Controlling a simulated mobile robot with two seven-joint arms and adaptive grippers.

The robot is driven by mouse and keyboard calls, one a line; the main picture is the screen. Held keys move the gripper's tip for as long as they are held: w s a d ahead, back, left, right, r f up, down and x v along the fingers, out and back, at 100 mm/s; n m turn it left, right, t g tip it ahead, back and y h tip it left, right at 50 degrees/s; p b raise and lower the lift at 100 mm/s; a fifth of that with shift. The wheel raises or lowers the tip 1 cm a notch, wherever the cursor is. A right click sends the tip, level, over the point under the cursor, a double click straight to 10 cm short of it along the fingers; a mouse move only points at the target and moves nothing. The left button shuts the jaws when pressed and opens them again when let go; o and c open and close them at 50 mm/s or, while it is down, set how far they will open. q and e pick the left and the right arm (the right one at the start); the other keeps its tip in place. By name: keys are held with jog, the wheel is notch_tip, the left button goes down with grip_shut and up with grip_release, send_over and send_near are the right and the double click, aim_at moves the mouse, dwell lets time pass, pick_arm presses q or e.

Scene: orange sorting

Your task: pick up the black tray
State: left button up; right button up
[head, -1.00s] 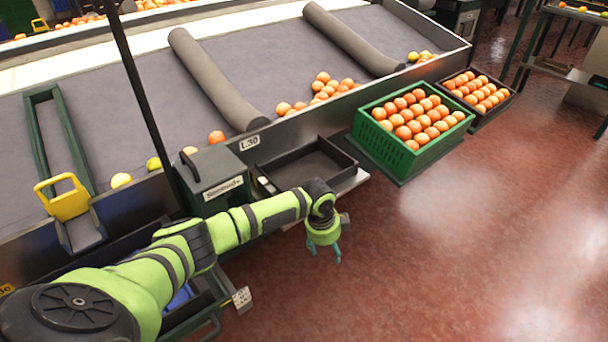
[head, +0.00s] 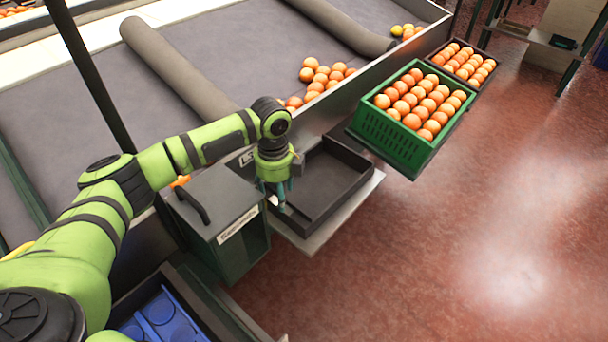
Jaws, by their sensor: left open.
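The black tray (head: 325,190) is an empty, shallow, rectangular tray in the middle of the head view. It rests on a light grey shelf (head: 318,236) at the side of the sorting table. My left gripper (head: 280,205) is open and points down at the tray's left end. Its fingers are at or just above the tray's left wall; I cannot tell whether they touch it. The gripper and wrist hide the tray's far left corner. My right gripper is not in view.
A green crate of oranges (head: 388,146) stands right of the tray, with a dark crate of oranges (head: 486,77) behind it. A dark green box with a handle (head: 222,208) stands close left of the gripper. Loose oranges (head: 320,75) lie on the grey sorting table. Red floor is clear at right.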

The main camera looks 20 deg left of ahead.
aim_at(280, 217)
pick_arm(q)
jog(key=f, duration=0.3)
jog(key=shift+s+d+p, duration=0.3)
jog(key=shift+d, duration=0.05)
notch_tip(280, 217, down, 2)
jog(key=shift+a+f, duration=0.15)
jog(key=shift+f, duration=0.4)
grip_shut()
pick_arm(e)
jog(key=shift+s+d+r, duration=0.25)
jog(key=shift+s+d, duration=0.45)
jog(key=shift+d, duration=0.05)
